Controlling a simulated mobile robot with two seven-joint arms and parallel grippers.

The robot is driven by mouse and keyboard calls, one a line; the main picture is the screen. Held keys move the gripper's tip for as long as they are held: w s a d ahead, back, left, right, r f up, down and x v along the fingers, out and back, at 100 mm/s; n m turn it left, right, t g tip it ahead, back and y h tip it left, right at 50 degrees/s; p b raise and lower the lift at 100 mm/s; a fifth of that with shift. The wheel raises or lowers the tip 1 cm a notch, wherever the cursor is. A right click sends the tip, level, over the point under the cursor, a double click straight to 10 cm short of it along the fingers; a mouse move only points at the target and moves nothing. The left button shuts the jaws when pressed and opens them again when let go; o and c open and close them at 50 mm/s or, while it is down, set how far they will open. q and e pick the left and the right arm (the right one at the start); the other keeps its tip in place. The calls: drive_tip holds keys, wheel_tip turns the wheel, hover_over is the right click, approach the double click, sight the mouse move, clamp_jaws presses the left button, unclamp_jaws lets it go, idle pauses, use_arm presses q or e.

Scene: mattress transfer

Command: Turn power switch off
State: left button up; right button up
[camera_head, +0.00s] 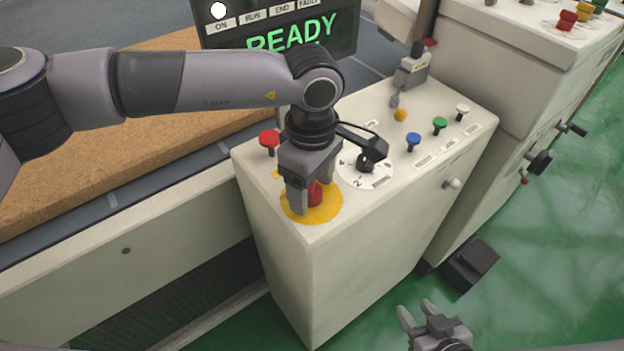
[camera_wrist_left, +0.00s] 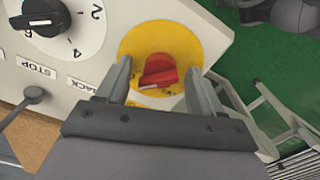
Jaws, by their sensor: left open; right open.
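The power switch (camera_wrist_left: 158,70) is a red rotary knob on a round yellow plate (camera_wrist_left: 174,40), at the near corner of the white console. In the head view the red knob (camera_head: 316,191) is partly hidden by my left gripper (camera_head: 307,199), which points down over it. My left gripper is open, with a finger on either side of the knob. The wrist view shows its fingertips (camera_wrist_left: 159,72) with gaps to the knob. My right gripper (camera_head: 418,309) is open and empty, low over the green floor, away from the console.
A red button (camera_head: 269,139), a black numbered dial (camera_head: 366,162) and blue, green and white buttons stand on the console (camera_head: 330,250) close by. A screen (camera_head: 290,35) reads READY, its ON lamp lit. A brown mattress (camera_head: 120,130) lies behind.

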use_arm(q)
drive_tip(key=c, duration=1)
drive_tip(key=shift+f, duration=0.1)
